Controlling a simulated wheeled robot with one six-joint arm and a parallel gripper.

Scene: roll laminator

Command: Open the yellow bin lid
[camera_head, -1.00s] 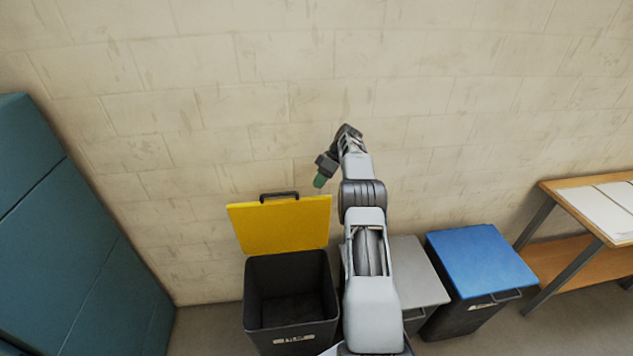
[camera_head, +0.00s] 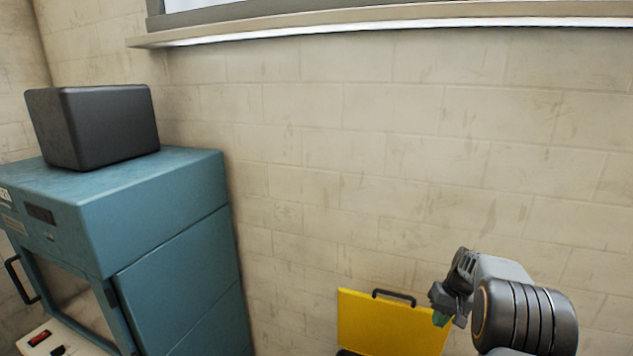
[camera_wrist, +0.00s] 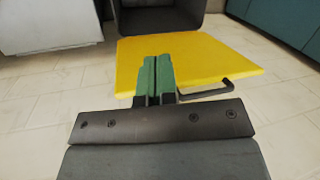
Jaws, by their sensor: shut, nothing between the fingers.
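The yellow bin lid (camera_head: 390,323) stands raised at the lower middle of the head view, with a black handle (camera_head: 394,297) on its upper edge. My gripper (camera_head: 440,318) is beside the lid's right part in the head view. In the wrist view its green fingers (camera_wrist: 154,75) are together and empty, and they overlap the lid. The handle is to their right. I cannot tell whether the fingers touch the lid. Most of the bin is out of the head view.
A teal machine (camera_head: 160,240) with a dark grey box (camera_head: 95,125) on top stands at the left. A pale wall (camera_head: 330,170) is behind the lid, with a window ledge (camera_head: 390,28) above. The wrist view shows bare tiled floor (camera_wrist: 50,95) at the left.

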